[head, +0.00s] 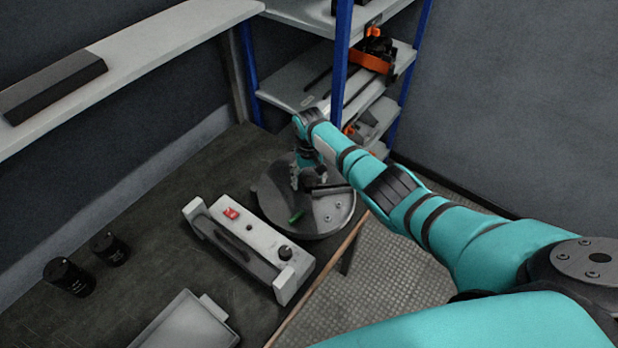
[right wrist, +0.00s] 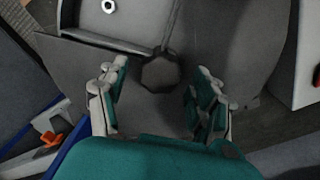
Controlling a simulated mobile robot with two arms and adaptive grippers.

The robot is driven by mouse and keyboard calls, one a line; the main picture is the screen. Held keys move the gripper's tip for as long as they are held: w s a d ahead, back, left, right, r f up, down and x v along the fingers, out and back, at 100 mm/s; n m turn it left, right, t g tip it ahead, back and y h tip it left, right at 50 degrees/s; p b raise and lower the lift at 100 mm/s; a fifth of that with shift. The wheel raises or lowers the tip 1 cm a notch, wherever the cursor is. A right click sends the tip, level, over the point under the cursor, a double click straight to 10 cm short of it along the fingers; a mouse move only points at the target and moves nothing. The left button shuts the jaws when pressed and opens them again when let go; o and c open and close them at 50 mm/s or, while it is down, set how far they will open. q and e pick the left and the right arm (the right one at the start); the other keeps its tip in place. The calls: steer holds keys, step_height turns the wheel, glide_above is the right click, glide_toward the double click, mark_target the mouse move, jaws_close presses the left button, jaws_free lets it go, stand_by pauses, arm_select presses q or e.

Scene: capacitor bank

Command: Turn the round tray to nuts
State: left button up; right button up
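The round tray (head: 303,235) is a grey metal disc with compartments, on the dark bench near its right end. Small metal pieces and a green piece (head: 296,216) lie in its front sections. My right gripper (head: 308,182) is over the tray's middle, pointing down. In the right wrist view its fingers (right wrist: 155,72) are apart, either side of a dark faceted knob (right wrist: 160,74) at the tray's centre. A gap shows on both sides of the knob. One nut (right wrist: 108,6) shows in a light section at the top. My left gripper is not in view.
A grey instrument box (head: 245,240) with a red switch stands close left of the tray. Two black cylinders (head: 68,277) and a light bin (head: 190,325) are further left and front. A blue-post shelf rack (head: 342,60) stands behind. The floor right of the bench is clear.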

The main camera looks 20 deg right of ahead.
step_height(320, 180, up, 12)
stand_by(0.7)
steer(key=shift+f, duration=0.1)
